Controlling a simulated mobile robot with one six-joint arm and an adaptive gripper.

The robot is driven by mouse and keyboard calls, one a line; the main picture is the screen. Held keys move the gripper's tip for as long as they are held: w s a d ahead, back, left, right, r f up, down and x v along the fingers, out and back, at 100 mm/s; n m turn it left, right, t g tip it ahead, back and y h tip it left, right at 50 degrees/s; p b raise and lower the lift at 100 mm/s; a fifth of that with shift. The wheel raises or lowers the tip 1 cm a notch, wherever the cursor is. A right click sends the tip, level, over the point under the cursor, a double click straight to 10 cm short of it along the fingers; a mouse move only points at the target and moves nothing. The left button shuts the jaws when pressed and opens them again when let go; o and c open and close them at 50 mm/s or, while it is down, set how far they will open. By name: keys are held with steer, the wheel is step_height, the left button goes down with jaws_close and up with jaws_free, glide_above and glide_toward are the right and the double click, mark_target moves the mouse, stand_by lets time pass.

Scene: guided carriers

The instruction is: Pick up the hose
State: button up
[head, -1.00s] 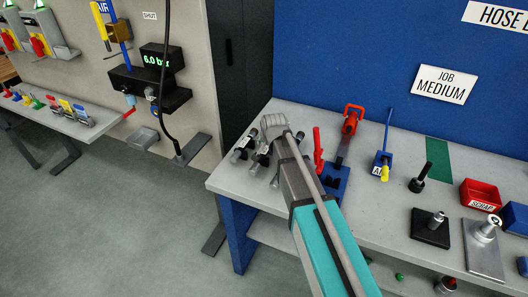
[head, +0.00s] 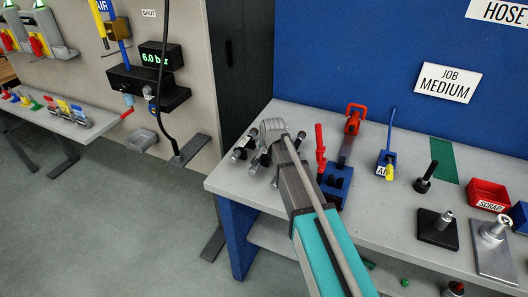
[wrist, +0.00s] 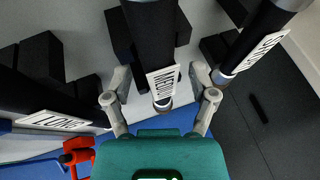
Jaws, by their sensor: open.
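In the wrist view, a black hose labelled MEDIUM (wrist: 152,36) lies in the middle on a black rest. My gripper (wrist: 162,88) is open, with one finger on each side of the labelled end of this hose. I cannot tell whether the fingers touch it. A hose labelled LONG (wrist: 36,88) lies to the left and a hose labelled SHORT (wrist: 262,32) to the right. In the head view, the hoses at the bench's left end are partly hidden by my arm, and my gripper's fingers are hidden there too.
The grey bench (head: 400,205) carries a red-handled tool (head: 352,120) in a blue block, a blue and yellow AIR fitting (head: 387,160), black stands and a red SCRAP bin (head: 488,195). A sign (head: 447,82) reads JOB MEDIUM. The floor to the left is open.

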stand_by(0.3)
jaws_close()
steer(key=shift+r, duration=0.25)
stand_by(0.4)
step_height(320, 180, up, 2)
steer(key=p, duration=0.2)
steer(key=shift+p, duration=0.3)
steer(key=s+d+r+p, duration=0.9)
steer(key=s+r+p, duration=0.1)
steer(key=shift+s+r, duration=0.3)
steer(key=shift+s, duration=0.1)
